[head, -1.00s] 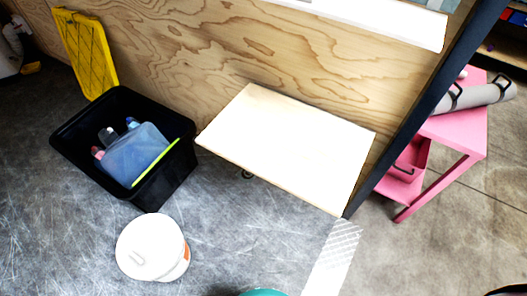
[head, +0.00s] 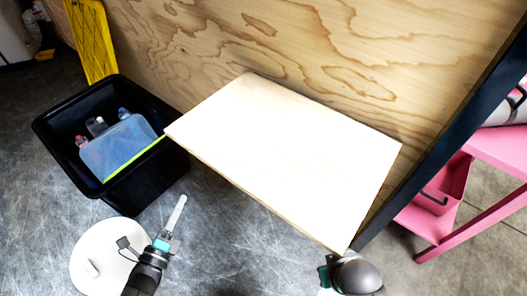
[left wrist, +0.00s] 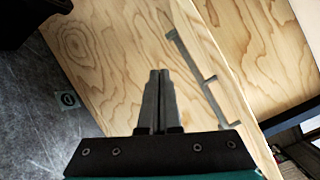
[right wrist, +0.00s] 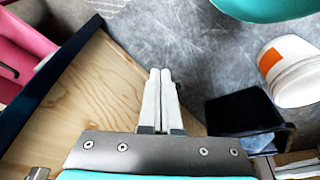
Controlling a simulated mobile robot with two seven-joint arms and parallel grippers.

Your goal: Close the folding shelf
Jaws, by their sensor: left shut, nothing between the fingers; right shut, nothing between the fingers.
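The folding shelf (head: 285,160) is a pale wooden panel standing out from the plywood wall in the head view. My left gripper (head: 182,202) is shut and empty, in front of the shelf's left part and apart from it in the picture. In the left wrist view its fingers (left wrist: 158,75) are shut before a wood-grain surface with a metal bracket (left wrist: 205,80). My right gripper is at the shelf's front right corner in the head view, its fingers hidden there. In the right wrist view its fingers (right wrist: 160,72) are shut and empty, beside a wooden panel (right wrist: 75,100); contact cannot be told.
A black bin (head: 50,150) with bottles stands left of the shelf. A white bucket (head: 90,250) is on the floor under my left arm. A dark post (head: 440,150) and a pink table (head: 500,150) are at the right. A teal object (right wrist: 265,8) shows in the right wrist view.

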